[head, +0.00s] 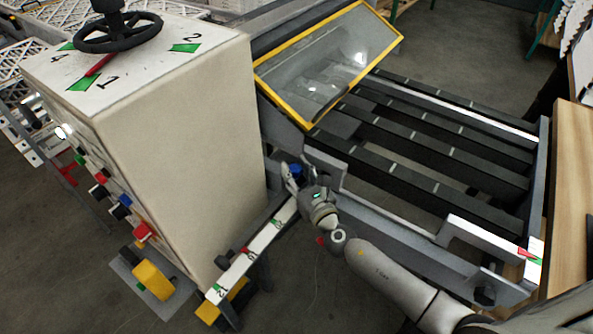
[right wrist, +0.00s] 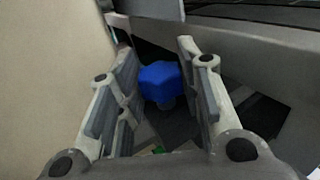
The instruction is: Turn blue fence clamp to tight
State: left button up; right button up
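The blue fence clamp knob (head: 296,170) sits near the machine's front rail, close to the cream cabinet. In the right wrist view the blue knob (right wrist: 159,82) is a faceted head on a short stem. My right gripper (head: 293,178) is at the knob, and in the wrist view its two fingers (right wrist: 152,72) are spread apart on either side of it. Gaps show between the knob and both fingers. The knob's marking is not readable. My left gripper is not in view.
The cream cabinet (head: 190,130) with a black handwheel (head: 117,32) stands close left of my gripper. A yellow-framed clear guard (head: 330,65) tilts above the dark slatted bed (head: 440,140). A white rail with green marks (head: 250,258) runs towards the front.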

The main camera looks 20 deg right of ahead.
jog(key=c, duration=0.4)
jog(key=shift+c, duration=0.2)
jog(key=shift+h, duration=0.4)
jog(key=shift+a+m+h+p, duration=0.1)
jog(key=shift+m+h+p, duration=0.35)
jog(key=shift+m+h, duration=0.85)
jog(key=shift+h, duration=0.4)
jog(key=m+h, duration=0.2)
jog(key=h, duration=0.1)
jog(key=shift+a+f, duration=0.15)
jog(key=shift+m+g+h+b, duration=0.95)
jog(key=shift+m+h, duration=0.35)
jog(key=shift+h, duration=0.9)
